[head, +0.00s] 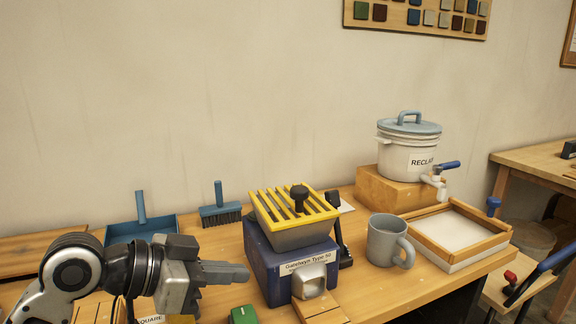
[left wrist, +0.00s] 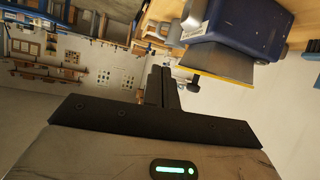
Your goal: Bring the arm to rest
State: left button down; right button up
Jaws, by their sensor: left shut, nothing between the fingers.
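My left gripper (head: 226,272) is at the lower left of the head view, its fingers shut and empty. It points right, toward the blue pug mill with a yellow grille (head: 270,262), and appears a little apart from it. In the left wrist view the shut fingers (left wrist: 160,85) stick up from the dark gripper body, with nothing between them. The blue machine (left wrist: 238,28) shows upside down at the upper right there. My right gripper is not in view.
A grey mug (head: 384,242), a wooden-framed tray (head: 455,238) and a lidded white pot (head: 408,152) stand to the right. A blue dustpan (head: 150,230) and brush (head: 220,212) are behind my arm. A green block (head: 244,315) lies near the front.

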pick_arm(q)
jog(key=s+a+f+n+y, duration=0.2)
jog(key=s+f, duration=0.2)
jog(key=f, duration=0.4)
jog(key=s+a+f+n+y, duration=0.1)
jog(key=s+f+n+y, duration=0.15)
jog(key=f, duration=0.45)
jog(key=s+a+f+n+g+y, duration=0.25)
jog(key=s+a+f, duration=0.25)
jog(key=s, duration=0.3)
jog(key=s+a+f+n+g+y, duration=0.1)
jog(key=s+a+f+n+y, duration=0.3)
jog(key=s, duration=0.4)
jog(key=w+d+f+m+t+h+p, duration=0.1)
jog(key=w+d+f+t+h, duration=0.2)
jog(key=w+d+t, duration=0.3)
jog(key=shift+w+d+m+t, duration=0.3)
jog(key=shift+w+m+t, duration=0.1)
jog(key=shift+w+t, duration=0.5)
